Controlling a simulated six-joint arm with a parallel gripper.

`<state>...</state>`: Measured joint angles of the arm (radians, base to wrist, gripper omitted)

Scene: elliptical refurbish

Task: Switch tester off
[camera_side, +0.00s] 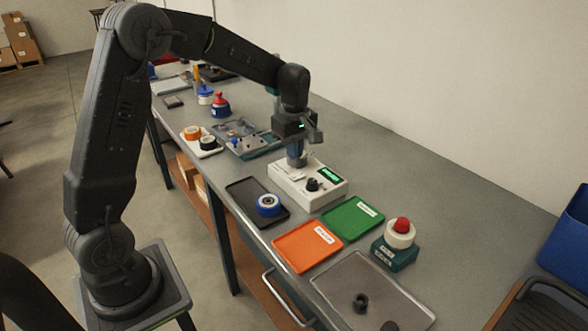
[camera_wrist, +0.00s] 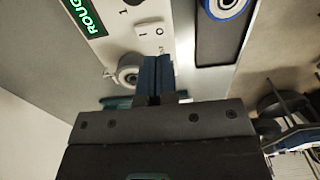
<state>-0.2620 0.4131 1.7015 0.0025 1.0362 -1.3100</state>
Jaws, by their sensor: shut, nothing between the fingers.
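The tester (camera_side: 325,198) is a white box on the bench with a lit green display (camera_side: 328,173) and a dark part (camera_side: 312,184) on top. In the wrist view, its white top (camera_wrist: 110,45) is at the upper left. Its display (camera_wrist: 84,15) reads "ROUG" there, cut off by the frame edge. A small white switch (camera_wrist: 150,30) with a "1" and "0" marking lies just beyond my fingertips. My gripper (camera_side: 297,160) is shut and empty, pointing down at the tester's back left end. Its blue fingers (camera_wrist: 155,62) hide part of the top; contact cannot be told.
A dark tray (camera_side: 245,193) with a blue-rimmed ring (camera_side: 268,205) lies left of the tester. Green (camera_side: 352,218) and orange (camera_side: 306,246) trays lie in front. A red-topped button (camera_side: 402,226) stands at right. A grey tray (camera_side: 250,150) with small parts lies behind.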

